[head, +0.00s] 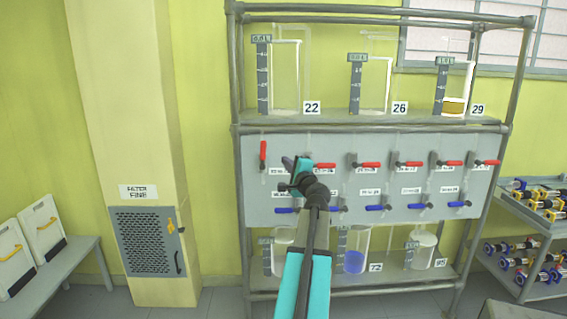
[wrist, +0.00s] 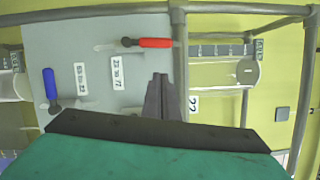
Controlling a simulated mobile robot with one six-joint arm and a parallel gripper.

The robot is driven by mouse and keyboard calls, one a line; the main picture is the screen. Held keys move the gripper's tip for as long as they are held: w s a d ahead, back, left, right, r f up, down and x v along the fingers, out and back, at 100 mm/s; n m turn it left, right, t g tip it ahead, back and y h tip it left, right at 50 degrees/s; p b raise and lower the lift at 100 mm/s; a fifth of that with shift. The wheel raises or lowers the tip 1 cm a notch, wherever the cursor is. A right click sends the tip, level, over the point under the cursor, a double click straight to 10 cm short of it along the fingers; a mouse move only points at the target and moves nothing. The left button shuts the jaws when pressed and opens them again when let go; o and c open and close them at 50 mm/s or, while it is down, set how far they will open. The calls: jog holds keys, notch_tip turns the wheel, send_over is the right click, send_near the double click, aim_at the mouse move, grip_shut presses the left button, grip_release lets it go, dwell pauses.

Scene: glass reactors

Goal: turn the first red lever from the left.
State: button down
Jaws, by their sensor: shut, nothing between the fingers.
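The first red lever from the left (head: 263,151) stands upright on the grey panel, unlike the other red levers, which lie level. In the wrist view, which is turned on its side, this red lever (wrist: 155,43) lies near the top with its grey pivot to the left. My gripper (head: 288,163) is in front of the panel, just right of the lever. In the wrist view the fingers of my gripper (wrist: 160,88) are together and empty, with a visible gap to the lever. My arm partly hides the panel around the second red lever (head: 324,165).
More red levers (head: 371,165) run along the row to the right. Blue levers (head: 374,208) form a lower row; one blue lever (wrist: 49,84) shows in the wrist view. Glass vessels (head: 287,78) stand on the shelf above. A rack upright (head: 237,90) is left of the lever.

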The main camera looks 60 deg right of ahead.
jog(key=shift+s+a, duration=0.45)
jog(key=shift+a, duration=0.05)
jog(key=c, duration=1.6)
grip_release()
jog(key=n, duration=0.3)
jog(key=shift+w+a+f+y, duration=0.1)
jog(key=shift+w+a+y, duration=0.2)
jog(key=shift+w, duration=0.05)
jog(key=w+d+n+t+y+p, duration=0.15)
jog(key=w+n+t+y, duration=0.35)
jog(key=n, duration=1.5)
jog(key=shift+s+d+r+n+g+y+p, duration=0.25)
jog(key=shift+s+d+n+y+p, duration=0.3)
jog(key=shift+s+d, duration=0.45)
jog(key=shift+s+d+r+n+g+y+p, duration=0.1)
jog(key=shift+s+d+n+g+y+p, duration=0.15)
jog(key=shift+s+d+n+y+p, duration=0.55)
